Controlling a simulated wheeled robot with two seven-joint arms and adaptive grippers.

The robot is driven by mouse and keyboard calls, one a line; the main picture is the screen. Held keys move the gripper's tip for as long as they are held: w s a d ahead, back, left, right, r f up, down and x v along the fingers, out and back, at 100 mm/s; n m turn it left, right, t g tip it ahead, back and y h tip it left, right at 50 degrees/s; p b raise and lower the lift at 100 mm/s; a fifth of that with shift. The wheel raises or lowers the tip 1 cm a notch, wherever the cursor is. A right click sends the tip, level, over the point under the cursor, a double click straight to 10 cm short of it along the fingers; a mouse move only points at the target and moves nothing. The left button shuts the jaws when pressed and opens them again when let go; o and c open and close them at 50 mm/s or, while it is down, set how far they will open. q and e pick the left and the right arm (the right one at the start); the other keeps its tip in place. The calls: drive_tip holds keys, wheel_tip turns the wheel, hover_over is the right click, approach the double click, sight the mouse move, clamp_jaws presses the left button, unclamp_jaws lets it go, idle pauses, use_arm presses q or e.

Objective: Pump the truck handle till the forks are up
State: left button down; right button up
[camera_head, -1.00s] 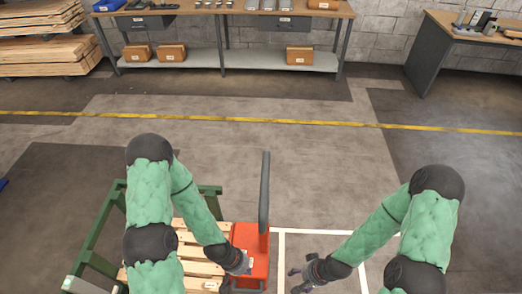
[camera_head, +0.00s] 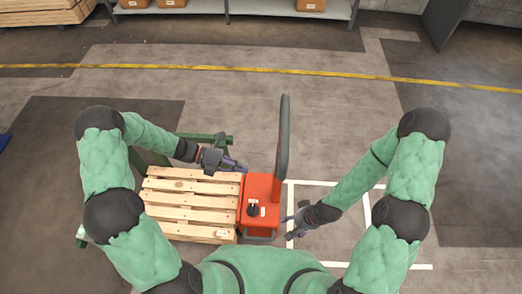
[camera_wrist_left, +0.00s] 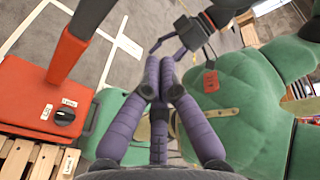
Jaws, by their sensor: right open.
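The red pallet truck (camera_head: 262,188) stands at the right end of a wooden pallet. It also shows at the left of the left wrist view (camera_wrist_left: 35,107), with a black knob and small labels. Its dark handle (camera_head: 284,135) stands nearly upright; its red and black shaft (camera_wrist_left: 72,42) shows in the left wrist view. The forks are not visible. My left gripper (camera_head: 238,166) is left of the handle, above the pallet's far end, apart from the handle; its purple fingertips meet with nothing between them. My right gripper (camera_head: 292,219) is open and empty, right of the truck's body.
The wooden pallet (camera_head: 190,200) lies left of the truck, with a green frame (camera_head: 215,140) behind it. White floor lines (camera_head: 325,183) run at right. A yellow line (camera_head: 250,69) crosses the floor before a shelf (camera_head: 245,9). Floor beyond the truck is clear.

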use_arm(q)
drive_tip(key=w+a+r+n+t+h, duration=0.2)
drive_tip(key=w+a+r+n+h, duration=0.15)
drive_tip(key=r, duration=0.25)
drive_tip(key=d+b, duration=0.4)
drive_tip(key=d, duration=0.9)
drive_tip(key=shift+w+r+n+b, duration=0.15)
drive_tip(key=shift+w+n+b, duration=0.15)
drive_tip(key=shift+w+n, duration=0.15)
use_arm(e)
drive_tip(key=x, duration=0.5)
drive_tip(key=shift+d+f, duration=0.15)
use_arm(q)
drive_tip(key=shift+d+y, duration=0.15)
drive_tip(key=shift+y, duration=0.1)
drive_tip(key=d+f+y+p, duration=0.3)
drive_tip(key=d+p, duration=0.2)
drive_tip(key=d, duration=1)
drive_tip(key=d+f+y+p, duration=0.4)
drive_tip(key=d+p, duration=0.1)
drive_tip(key=d, duration=1)
drive_tip(key=shift+w+d+p, duration=0.15)
drive_tip(key=shift+d+p, duration=0.1)
drive_tip(key=shift+p, duration=0.15)
use_arm(e)
wheel_tip(320, 180, up, 11)
use_arm(q)
drive_tip(key=shift+a, duration=0.1)
